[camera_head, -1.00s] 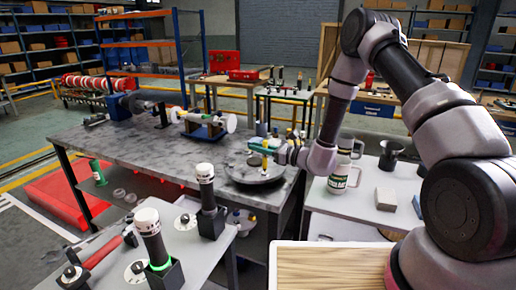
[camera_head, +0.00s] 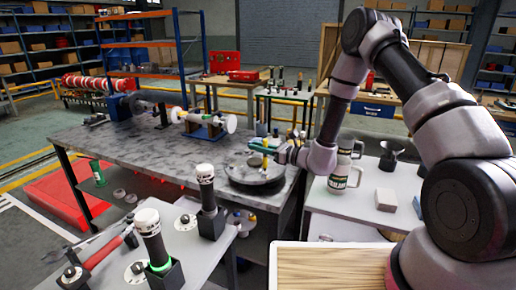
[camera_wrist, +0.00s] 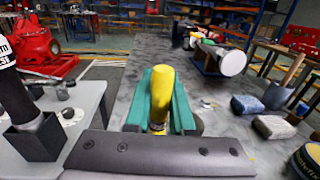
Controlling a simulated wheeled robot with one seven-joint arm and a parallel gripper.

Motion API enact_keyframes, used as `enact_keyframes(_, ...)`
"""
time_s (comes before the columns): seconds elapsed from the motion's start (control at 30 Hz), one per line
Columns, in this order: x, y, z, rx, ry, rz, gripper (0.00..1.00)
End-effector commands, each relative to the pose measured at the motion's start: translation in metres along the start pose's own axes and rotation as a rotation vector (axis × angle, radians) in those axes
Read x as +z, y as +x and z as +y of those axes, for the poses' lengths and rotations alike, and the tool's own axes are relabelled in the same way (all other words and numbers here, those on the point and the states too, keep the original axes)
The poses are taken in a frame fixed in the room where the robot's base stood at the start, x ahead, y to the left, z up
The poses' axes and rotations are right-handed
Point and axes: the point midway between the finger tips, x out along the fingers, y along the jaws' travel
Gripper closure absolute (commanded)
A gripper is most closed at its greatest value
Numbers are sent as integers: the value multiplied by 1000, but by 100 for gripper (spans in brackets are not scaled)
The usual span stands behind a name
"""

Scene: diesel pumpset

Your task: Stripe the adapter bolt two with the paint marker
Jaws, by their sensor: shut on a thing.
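My gripper (camera_head: 268,148) is over the round grey plate (camera_head: 245,177) at the right end of the long workbench. In the wrist view its green fingers (camera_wrist: 161,90) are shut on the yellow paint marker (camera_wrist: 161,82), which lies between them. The adapter bolts are too small or hidden to pick out, and I cannot tell which is bolt two.
The long grey workbench (camera_head: 130,145) carries a shaft assembly (camera_head: 205,124) towards the back. Black-and-white cylinders (camera_head: 205,188) stand on the near left table.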

Motion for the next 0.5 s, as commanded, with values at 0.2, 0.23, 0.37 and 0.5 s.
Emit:
enact_keyframes(0.2,2,0,0,0,0,0,100)
enact_keyframes(0.23,2,0,0,0,0,0,100)
enact_keyframes(0.37,4,0,0,0,0,-1,100)
enact_keyframes(0.5,12,0,0,0,-1,-1,100)
